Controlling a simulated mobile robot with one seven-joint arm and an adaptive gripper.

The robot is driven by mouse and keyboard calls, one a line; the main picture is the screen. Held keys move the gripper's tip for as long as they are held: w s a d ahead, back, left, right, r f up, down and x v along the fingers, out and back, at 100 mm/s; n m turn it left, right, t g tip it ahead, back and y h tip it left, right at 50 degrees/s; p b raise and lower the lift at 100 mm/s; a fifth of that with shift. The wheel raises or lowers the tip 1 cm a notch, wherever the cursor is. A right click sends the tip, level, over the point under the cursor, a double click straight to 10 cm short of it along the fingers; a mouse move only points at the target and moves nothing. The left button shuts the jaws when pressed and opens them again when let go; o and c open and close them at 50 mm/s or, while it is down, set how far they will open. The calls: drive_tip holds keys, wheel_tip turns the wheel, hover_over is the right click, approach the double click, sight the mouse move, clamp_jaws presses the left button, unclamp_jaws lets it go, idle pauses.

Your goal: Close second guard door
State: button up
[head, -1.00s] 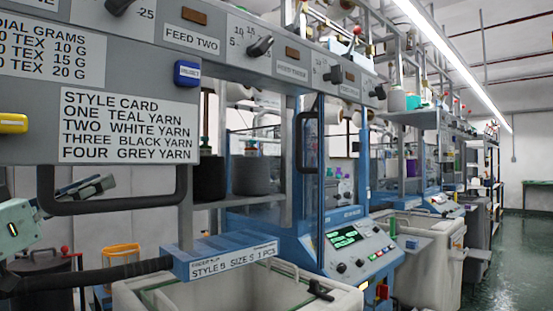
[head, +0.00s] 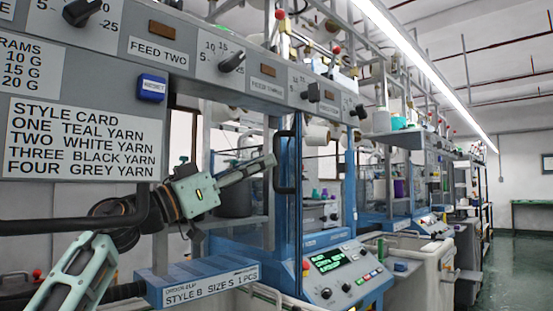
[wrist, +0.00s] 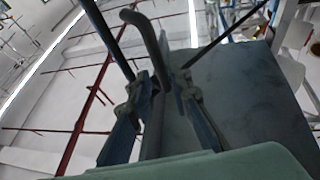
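The guard door is a clear panel in a blue frame (head: 297,200) on the machine at mid-picture in the head view. It carries a black upright bar handle (head: 283,165). My gripper (head: 270,163) reaches in from the left, with its fingertips at this handle. In the wrist view, the dark curved handle (wrist: 152,45) passes between the two fingers of my gripper (wrist: 160,88). The fingers are apart, one on each side of the bar. Whether either touches it, I cannot tell. How far the door stands open is unclear.
A grey control board (head: 80,135) with a style card overhangs at left. A blue box labelled STYLE B (head: 205,285) lies below my arm. A console with a green display (head: 330,262) stands below the door. The green aisle floor (head: 500,270) at right is clear.

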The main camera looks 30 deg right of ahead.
drive_tip(key=shift+x, duration=2.4)
clamp_jaws()
